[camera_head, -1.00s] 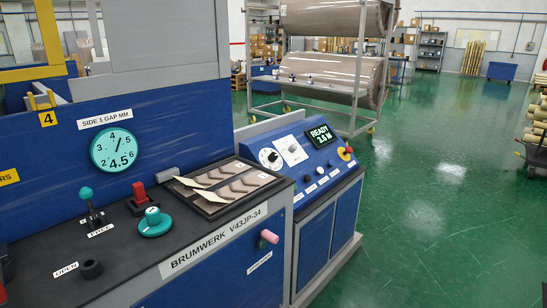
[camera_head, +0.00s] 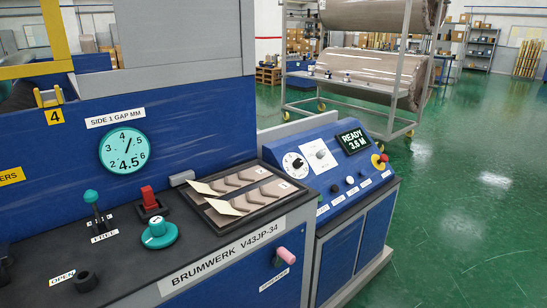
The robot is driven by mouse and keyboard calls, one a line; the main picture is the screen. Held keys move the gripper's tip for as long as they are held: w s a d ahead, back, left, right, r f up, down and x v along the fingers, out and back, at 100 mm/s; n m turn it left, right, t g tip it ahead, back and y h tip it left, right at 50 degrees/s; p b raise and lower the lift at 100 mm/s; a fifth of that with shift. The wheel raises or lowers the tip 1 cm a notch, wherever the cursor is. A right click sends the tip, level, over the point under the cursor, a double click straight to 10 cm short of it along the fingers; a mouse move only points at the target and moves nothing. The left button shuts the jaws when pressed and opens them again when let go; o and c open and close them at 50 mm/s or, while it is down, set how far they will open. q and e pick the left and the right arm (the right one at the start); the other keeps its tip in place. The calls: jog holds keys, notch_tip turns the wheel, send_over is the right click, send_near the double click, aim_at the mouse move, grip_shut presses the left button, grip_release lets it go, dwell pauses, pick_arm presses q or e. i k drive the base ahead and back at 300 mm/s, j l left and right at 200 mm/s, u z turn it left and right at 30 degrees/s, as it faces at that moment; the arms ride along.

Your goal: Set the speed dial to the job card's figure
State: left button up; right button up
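The speed dial appears to be the round white dial with a dark knob (camera_head: 296,163) on the sloped face of the blue control console, right of centre. Its scale marks are too small to read. A white card (camera_head: 320,155), likely the job card, sits just right of the dial; its print is too small to read. The display (camera_head: 353,141) at the console's upper right reads READY 3.6 M. Neither of my grippers shows in the view.
A tray with patterned samples (camera_head: 242,195) lies left of the console. A teal knob (camera_head: 158,233), red switch (camera_head: 149,198) and teal-topped lever (camera_head: 93,206) stand on the dark bench. A round gauge (camera_head: 125,151) reads 4.5. Green floor is open at right.

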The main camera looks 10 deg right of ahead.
aim_at(299, 162)
jog(key=i+l+u, duration=0.1)
jog(key=l, duration=0.25)
jog(key=i+l+u, duration=0.1)
jog(key=i+l, duration=0.2)
jog(key=i+l+u, duration=0.1)
jog(key=l, duration=0.35)
jog(key=i+l+u, duration=0.1)
jog(key=l, duration=0.25)
jog(key=i+l+u, duration=0.1)
jog(key=i+l, duration=0.15)
jog(key=l, duration=0.15)
